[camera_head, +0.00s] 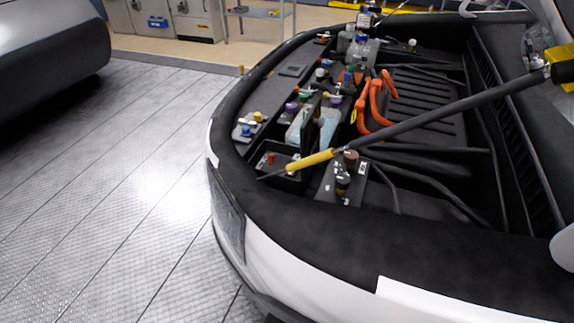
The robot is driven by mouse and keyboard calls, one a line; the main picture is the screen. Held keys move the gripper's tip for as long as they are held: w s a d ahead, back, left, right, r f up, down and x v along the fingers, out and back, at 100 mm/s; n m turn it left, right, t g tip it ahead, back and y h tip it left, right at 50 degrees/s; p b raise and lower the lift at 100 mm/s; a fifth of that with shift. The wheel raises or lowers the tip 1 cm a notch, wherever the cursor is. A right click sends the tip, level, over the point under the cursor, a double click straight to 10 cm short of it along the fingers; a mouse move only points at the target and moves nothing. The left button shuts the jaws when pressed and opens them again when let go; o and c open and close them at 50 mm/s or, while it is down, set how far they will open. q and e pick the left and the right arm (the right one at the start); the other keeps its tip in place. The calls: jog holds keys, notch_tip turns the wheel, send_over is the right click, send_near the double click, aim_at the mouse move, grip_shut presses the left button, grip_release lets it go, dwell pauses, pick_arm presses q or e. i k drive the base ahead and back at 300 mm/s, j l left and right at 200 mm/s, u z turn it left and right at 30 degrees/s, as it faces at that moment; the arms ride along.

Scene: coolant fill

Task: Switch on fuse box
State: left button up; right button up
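The open front bay of a white car fills the middle and right of the head view. A small open black box (291,179) sits near the bay's front left edge, with a small red part (270,159) in it. A dark upright panel (310,137) stands at its back. This may be the fuse box, but I cannot make out a label or the switch's position. A dark rod (440,108) with a yellow sleeve (309,160) crosses in front and hides part of the box area. Neither of my grippers is in view.
Several coloured caps and a bluish reservoir (328,124) line the bay's left side. Orange cables (375,103) curve behind the rod. A black-capped fitting (343,183) stands right of the box. The grey floor (120,200) left of the car is clear. Grey cabinets (196,20) stand behind.

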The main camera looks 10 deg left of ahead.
aim_at(271, 156)
jog(key=i+j, duration=0.1)
jog(key=j, duration=0.4)
jog(key=i+j, duration=0.1)
jog(key=j, duration=0.35)
jog(key=i+j, duration=0.15)
jog(key=j, duration=0.35)
jog(key=i+j, duration=0.1)
jog(key=j, duration=0.35)
